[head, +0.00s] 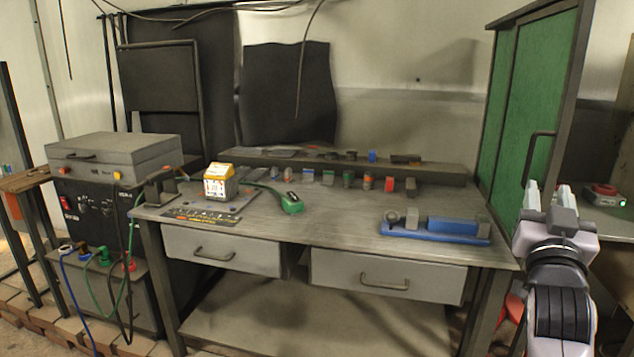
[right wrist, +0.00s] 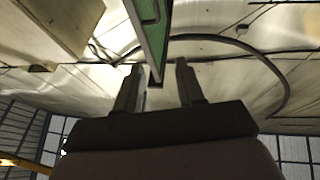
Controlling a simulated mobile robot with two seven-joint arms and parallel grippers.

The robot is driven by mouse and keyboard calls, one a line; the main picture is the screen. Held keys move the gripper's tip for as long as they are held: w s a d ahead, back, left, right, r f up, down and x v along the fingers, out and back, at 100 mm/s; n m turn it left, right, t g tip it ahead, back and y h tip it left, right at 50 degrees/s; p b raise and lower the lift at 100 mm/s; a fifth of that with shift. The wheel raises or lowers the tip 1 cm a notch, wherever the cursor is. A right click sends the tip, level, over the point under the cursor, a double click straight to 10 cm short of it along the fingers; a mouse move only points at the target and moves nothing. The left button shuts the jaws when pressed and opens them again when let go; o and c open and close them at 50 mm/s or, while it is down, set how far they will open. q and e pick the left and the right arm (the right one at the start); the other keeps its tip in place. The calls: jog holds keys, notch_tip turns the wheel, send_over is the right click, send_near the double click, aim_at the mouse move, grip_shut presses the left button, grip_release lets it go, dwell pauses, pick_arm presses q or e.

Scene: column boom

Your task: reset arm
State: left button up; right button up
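My right gripper (head: 549,195) is raised at the right of the head view, in front of the green cabinet's lower edge and beside the workbench's right end. In the right wrist view its two fingers (right wrist: 159,85) stand apart with nothing between them, so it is open and empty. The wrist view looks up past the fingers to the ceiling and a green panel edge (right wrist: 153,38). My left gripper is in neither view.
A metal workbench (head: 350,226) with two drawers holds a yellow-white box (head: 219,182), a green tool (head: 291,203) and a blue fixture (head: 436,231). A green cabinet (head: 535,95) stands at the right. A grey machine (head: 112,157) stands left.

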jog(key=s+d+r+n+t, duration=0.45)
jog(key=d+r+n, duration=0.45)
jog(key=d+r, duration=0.3)
jog(key=s+a+f+n+g+y, duration=0.1)
jog(key=a+f+g+y, duration=0.2)
jog(key=f, duration=0.9)
jog(key=a+f+n+g+y, duration=0.2)
jog(key=a+f+y, duration=0.1)
jog(key=f, duration=1)
jog(key=s+a+f+n+g+y, duration=0.1)
jog(key=a+f+g+y, duration=0.25)
jog(key=f, duration=0.85)
jog(key=s+a+f+g+y, duration=0.1)
jog(key=s+a+f+g, duration=0.25)
jog(key=s+f, duration=0.7)
jog(key=s+a+f+g+y, duration=0.1)
jog(key=s+a+f+g, duration=0.25)
jog(key=s+f, duration=0.7)
pick_arm(q)
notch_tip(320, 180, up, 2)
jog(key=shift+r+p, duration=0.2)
jog(key=shift+p, duration=0.95)
pick_arm(e)
jog(key=w+a+r+m+t, duration=0.1)
jog(key=a+m, duration=0.4)
jog(key=a, duration=0.5)
jog(key=shift+w+a+r, duration=0.25)
jog(key=shift+w+r, duration=0.15)
jog(key=shift+r, duration=0.1)
